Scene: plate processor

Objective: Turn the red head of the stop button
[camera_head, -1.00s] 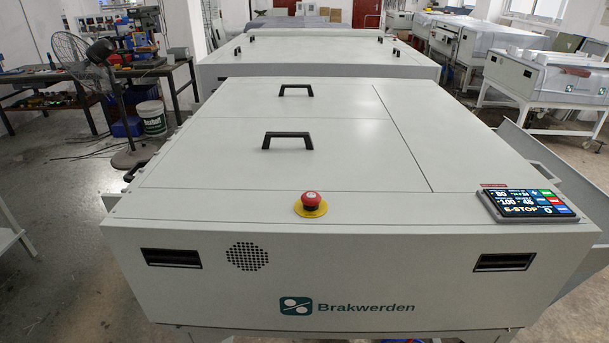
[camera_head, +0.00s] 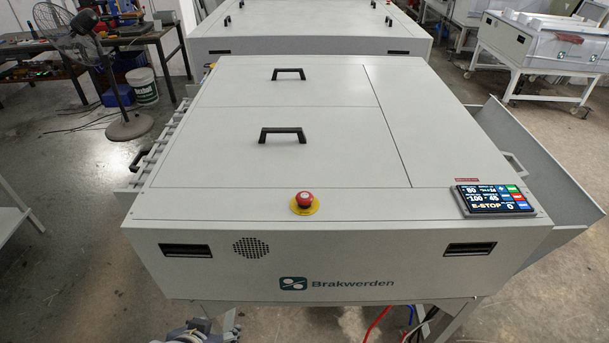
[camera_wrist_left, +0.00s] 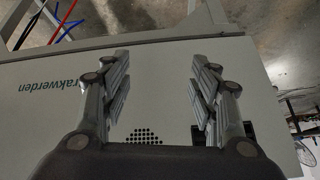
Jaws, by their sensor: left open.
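The stop button has a red head (camera_head: 304,198) on a yellow round base (camera_head: 304,209). It stands on the front edge of the white machine's top, left of the display, in the head view. My left gripper (camera_wrist_left: 160,62) is open and empty in the wrist view, its two fingers spread in front of the machine's front panel. The stop button does not show in that view. In the head view, only a small grey part of my arm shows at the bottom edge, below the machine front. My right gripper is not in view.
The white machine (camera_head: 240,180) has black handles (camera_head: 283,135) on its lid. A display (camera_head: 495,199) reading E-STOP sits at the top's right front. Red and blue cables (camera_head: 377,322) hang below the front. The space above the top is clear.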

